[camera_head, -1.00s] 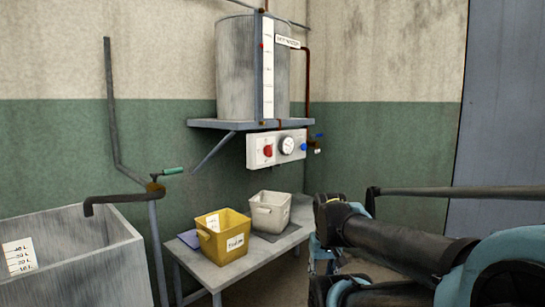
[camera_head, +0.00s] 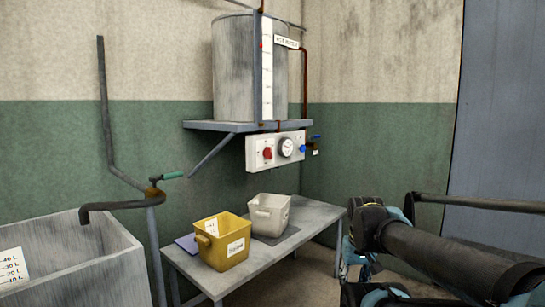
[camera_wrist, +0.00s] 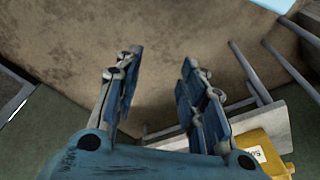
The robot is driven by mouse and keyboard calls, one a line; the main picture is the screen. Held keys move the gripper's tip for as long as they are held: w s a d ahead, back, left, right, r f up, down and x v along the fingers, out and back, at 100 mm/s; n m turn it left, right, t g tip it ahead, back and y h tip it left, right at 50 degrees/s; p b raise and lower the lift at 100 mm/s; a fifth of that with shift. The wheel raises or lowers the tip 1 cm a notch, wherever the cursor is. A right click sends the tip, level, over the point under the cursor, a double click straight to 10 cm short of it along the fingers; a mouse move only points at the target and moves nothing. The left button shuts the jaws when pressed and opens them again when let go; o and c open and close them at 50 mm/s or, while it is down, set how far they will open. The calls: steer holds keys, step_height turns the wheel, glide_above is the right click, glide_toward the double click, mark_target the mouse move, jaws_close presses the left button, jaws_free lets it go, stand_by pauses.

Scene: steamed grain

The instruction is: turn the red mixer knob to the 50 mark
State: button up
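The red mixer knob (camera_head: 267,153) sits on the left part of a white control panel (camera_head: 252,155) under the tank shelf. A round white dial (camera_head: 286,147) and a small blue knob (camera_head: 302,149) are to its right. The scale marks around the red knob are too small to read. My gripper (camera_wrist: 168,75) shows in the wrist view with its two fingers apart and nothing between them. In the head view my arm is at the lower right, well away from the panel. The red knob is not visible in the wrist view.
A yellow bucket (camera_head: 211,256) and a white bucket (camera_head: 269,212) stand on a low table (camera_head: 312,214) below the panel. A grey tank (camera_head: 233,80) rests on the wall shelf (camera_head: 200,125). A metal basin (camera_head: 95,260) and upright pipe stand at left.

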steer(key=w+a+r+n+t+y, duration=0.2)
steer(key=w+a+r+n+y, duration=0.25)
steer(key=w+a+r, duration=0.55)
steer(key=n+t+y, duration=0.6)
steer(key=t+y, duration=0.1)
steer(key=y, duration=0.3)
glide_toward(271, 152)
steer(key=x, duration=0.9)
steer(key=shift+w+a, duration=0.25)
steer(key=shift+w, duration=0.1)
jaws_close()
